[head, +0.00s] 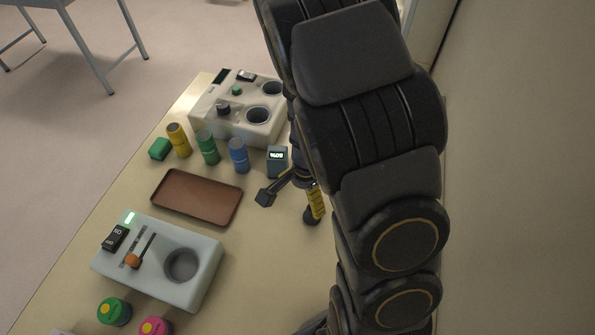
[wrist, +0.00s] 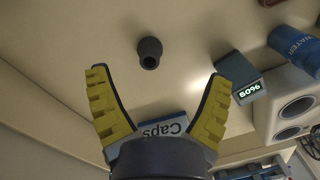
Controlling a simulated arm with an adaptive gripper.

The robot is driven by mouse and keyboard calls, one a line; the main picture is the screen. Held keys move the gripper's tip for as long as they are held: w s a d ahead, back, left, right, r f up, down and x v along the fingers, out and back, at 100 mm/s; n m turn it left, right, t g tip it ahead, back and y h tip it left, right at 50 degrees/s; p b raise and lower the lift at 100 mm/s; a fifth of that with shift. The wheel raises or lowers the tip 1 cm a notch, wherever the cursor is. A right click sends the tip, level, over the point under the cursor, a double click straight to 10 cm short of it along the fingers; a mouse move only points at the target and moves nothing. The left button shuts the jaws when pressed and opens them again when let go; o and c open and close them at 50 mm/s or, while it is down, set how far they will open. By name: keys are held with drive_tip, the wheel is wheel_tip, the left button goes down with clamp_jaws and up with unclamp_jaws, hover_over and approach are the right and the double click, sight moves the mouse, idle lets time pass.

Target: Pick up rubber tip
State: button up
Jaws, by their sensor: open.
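The rubber tip appears to be the small dark, round piece with a hollow end (wrist: 149,52) in the wrist view. It rests on the pale tabletop, beyond my fingertips and roughly between their lines, apart from both fingers. In the head view my gripper (head: 289,206) hangs over the table, right of the brown tray.
A box marked "Caps" (wrist: 174,127) lies behind my fingers. A small display device (head: 277,160) and blue bottle (head: 238,155) stand near a white two-hole unit (head: 237,108). The brown tray (head: 197,197) is empty. A grey-white switch box (head: 205,267) stands nearer.

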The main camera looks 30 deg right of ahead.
drive_tip(key=f, duration=0.1)
drive_tip(key=d+f+m, duration=0.1)
drive_tip(key=d+f, duration=0.1)
drive_tip(key=shift+s+d+m+h, duration=0.2)
drive_tip(key=shift+s+m+h, duration=0.1)
drive_tip(key=shift+h, duration=0.1)
drive_tip(key=shift+w+d+f, duration=0.1)
drive_tip(key=shift+d+f, duration=0.05)
drive_tip(key=shift+f, duration=1.75)
drive_tip(key=shift+d+f, duration=0.1)
drive_tip(key=shift+f, duration=1.75)
drive_tip(key=c, duration=1.2)
drive_tip(key=shift+c, duration=0.2)
